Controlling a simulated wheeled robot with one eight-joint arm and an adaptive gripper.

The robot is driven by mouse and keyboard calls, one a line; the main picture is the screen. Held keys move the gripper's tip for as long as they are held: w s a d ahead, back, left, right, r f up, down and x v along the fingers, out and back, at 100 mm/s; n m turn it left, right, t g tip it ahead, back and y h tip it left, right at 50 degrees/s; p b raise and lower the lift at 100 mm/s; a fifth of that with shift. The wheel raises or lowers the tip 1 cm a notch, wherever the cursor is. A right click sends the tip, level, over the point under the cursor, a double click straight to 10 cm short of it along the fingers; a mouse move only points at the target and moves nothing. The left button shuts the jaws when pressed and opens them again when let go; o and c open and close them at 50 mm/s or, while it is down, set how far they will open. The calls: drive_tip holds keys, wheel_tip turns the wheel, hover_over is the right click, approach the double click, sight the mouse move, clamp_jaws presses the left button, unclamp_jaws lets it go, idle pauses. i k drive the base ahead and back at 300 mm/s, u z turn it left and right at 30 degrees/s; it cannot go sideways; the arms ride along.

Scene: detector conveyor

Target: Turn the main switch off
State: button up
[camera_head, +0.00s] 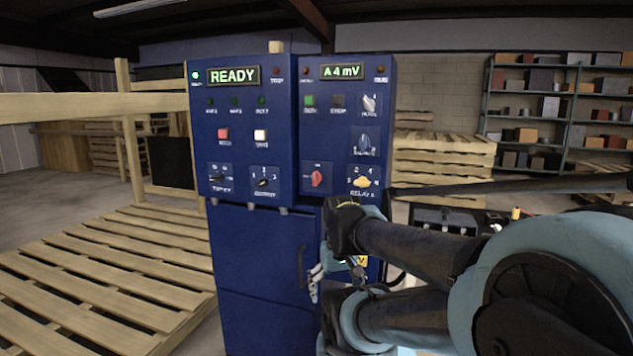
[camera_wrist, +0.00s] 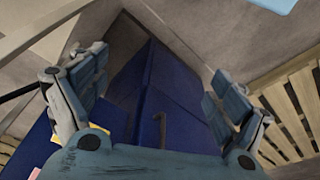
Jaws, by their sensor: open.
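A blue control cabinet (camera_head: 245,250) stands in the middle of the head view, with two sloped panels on top. On the right panel is a red rotary knob (camera_head: 317,178), which looks like the main switch; its label is too small to read. My gripper (camera_head: 318,276) is below this knob, in front of the lower cabinet and partly hidden by my arm. In the wrist view my gripper (camera_wrist: 158,85) is open, with its fingers wide apart and nothing between them. The cabinet's blue body (camera_wrist: 165,85) shows beyond them. The red knob cannot be made out there.
A yellow knob (camera_head: 363,182) sits right of the red one. The left panel has a lit READY display (camera_head: 233,76), buttons and two black knobs. The right display (camera_head: 341,72) reads "A 4 mV". Wooden pallets (camera_head: 110,265) lie left; shelves (camera_head: 560,85) stand back right.

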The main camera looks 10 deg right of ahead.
sight(316, 177)
drive_tip(key=u, duration=0.75)
drive_tip(key=k, duration=0.7)
drive_tip(key=u, duration=0.55)
